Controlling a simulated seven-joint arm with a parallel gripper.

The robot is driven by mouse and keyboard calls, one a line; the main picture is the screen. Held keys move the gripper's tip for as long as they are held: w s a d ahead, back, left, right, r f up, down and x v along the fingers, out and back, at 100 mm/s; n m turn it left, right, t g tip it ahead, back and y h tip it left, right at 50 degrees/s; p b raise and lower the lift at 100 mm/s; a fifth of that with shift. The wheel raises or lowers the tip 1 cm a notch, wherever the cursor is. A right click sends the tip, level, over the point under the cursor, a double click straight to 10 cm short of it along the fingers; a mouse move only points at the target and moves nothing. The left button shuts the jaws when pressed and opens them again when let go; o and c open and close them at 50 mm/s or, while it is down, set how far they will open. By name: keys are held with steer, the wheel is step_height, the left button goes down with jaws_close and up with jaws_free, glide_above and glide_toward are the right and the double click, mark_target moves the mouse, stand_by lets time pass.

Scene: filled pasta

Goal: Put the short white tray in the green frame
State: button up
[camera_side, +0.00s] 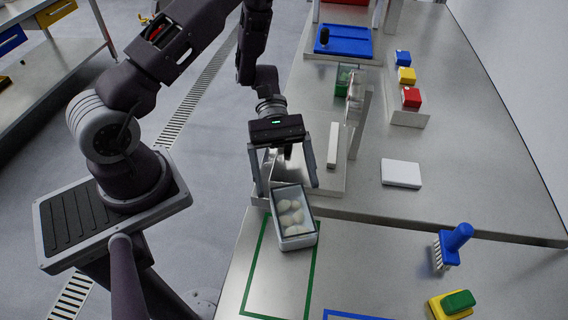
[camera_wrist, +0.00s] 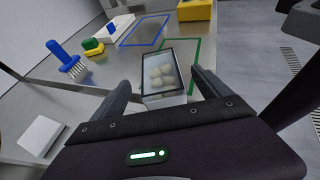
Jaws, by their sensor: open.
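The short white tray (camera_side: 298,241) has a dark rim and holds several pale round pasta pieces. It sits at the back end of the green frame (camera_side: 247,262) on the metal table, partly inside the outline and tilted relative to it. The tray (camera_wrist: 165,101) also shows in the wrist view between my fingers, with the green frame (camera_wrist: 196,62) beyond it. My gripper (camera_side: 287,187) is open, just above and behind the tray, with one finger to each side. I cannot tell whether a finger touches it.
A blue frame (camera_side: 345,316) lies to the right. A blue brush (camera_side: 455,243) and a yellow-green block (camera_side: 453,304) stand farther right. A raised shelf behind bears a white slab (camera_side: 401,173), a clear upright panel (camera_side: 357,97) and coloured blocks (camera_side: 411,97). The table between frame and brush is clear.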

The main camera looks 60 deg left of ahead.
steer(key=v, duration=0.5)
steer(key=shift+a, duration=0.1)
steer(key=shift+w+a+r, duration=0.15)
steer(key=shift+r, duration=0.25)
steer(key=s+r+m+t+y, duration=0.5)
steer(key=s+r+m+y, duration=0.1)
steer(key=r, duration=0.4)
steer(key=s+a+r+m+t+y, duration=0.1)
steer(key=s+r+m+t+y, duration=0.4)
steer(key=r, duration=0.5)
steer(key=shift+s+m+t+y, duration=0.4)
steer(key=shift+s+m+y, duration=0.25)
steer(key=shift+m, duration=0.55)
steer(key=shift+a, duration=0.1)
